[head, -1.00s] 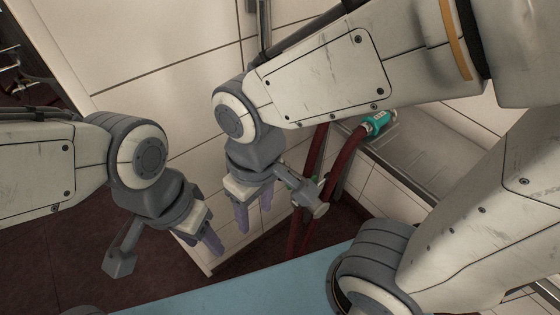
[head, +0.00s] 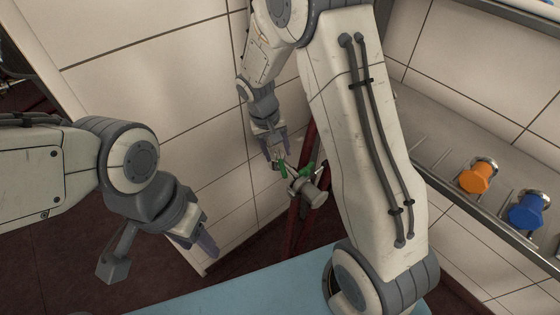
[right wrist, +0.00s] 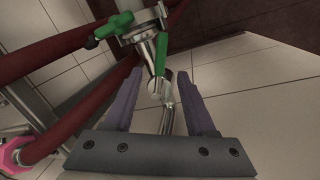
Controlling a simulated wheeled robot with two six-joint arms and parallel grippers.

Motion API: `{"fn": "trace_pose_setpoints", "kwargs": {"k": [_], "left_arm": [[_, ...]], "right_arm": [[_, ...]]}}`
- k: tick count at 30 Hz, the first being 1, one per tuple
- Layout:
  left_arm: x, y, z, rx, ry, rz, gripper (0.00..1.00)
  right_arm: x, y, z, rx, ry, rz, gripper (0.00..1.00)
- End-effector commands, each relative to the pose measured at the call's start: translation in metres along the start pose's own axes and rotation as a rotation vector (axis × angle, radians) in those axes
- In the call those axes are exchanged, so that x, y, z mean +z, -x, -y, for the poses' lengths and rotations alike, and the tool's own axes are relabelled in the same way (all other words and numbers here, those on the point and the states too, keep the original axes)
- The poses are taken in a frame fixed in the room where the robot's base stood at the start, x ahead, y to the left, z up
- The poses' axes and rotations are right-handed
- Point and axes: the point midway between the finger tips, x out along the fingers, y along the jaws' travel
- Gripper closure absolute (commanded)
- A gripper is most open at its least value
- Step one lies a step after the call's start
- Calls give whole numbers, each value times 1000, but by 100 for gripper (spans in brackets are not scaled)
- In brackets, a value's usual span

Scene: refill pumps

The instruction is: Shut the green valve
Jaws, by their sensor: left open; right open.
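The green valve shows in the head view as a green lever (head: 307,169) on a metal fitting beside the red hoses, with a second green part close to my right gripper. In the right wrist view a long green lever (right wrist: 162,56) hangs from the metal fitting, and a green knob-like part (right wrist: 115,25) sits to its left. My right gripper (head: 277,158) is open, its fingers straddling the line of the lever's lower end in the wrist view; I cannot tell whether they touch it. My left gripper (head: 207,248) is open and empty, away at the left.
Red hoses (right wrist: 60,50) run left of the fitting, with a pink fitting (right wrist: 14,152) at lower left. A metal shelf (head: 435,150) at right holds an orange knob (head: 476,178) and a blue knob (head: 527,210). White tiled wall (head: 150,70) lies behind; a blue surface (head: 235,285) is in front.

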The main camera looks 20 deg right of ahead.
Motion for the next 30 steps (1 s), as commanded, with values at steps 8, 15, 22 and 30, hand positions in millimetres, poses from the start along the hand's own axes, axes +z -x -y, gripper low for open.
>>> {"fn": "trace_pose_setpoints", "kwargs": {"k": [8,15,22,30], "left_arm": [[0,-2,0,0,0,0,50],[0,-2,0,0,0,0,50],[0,-2,0,0,0,0,50],[0,-2,0,0,0,0,50]], "right_arm": [[0,-41,0,0,-1,1,44],[0,-49,0,0,1,-1,44],[0,-49,0,-1,0,-1,71],[0,-48,0,-1,0,-1,100]]}}
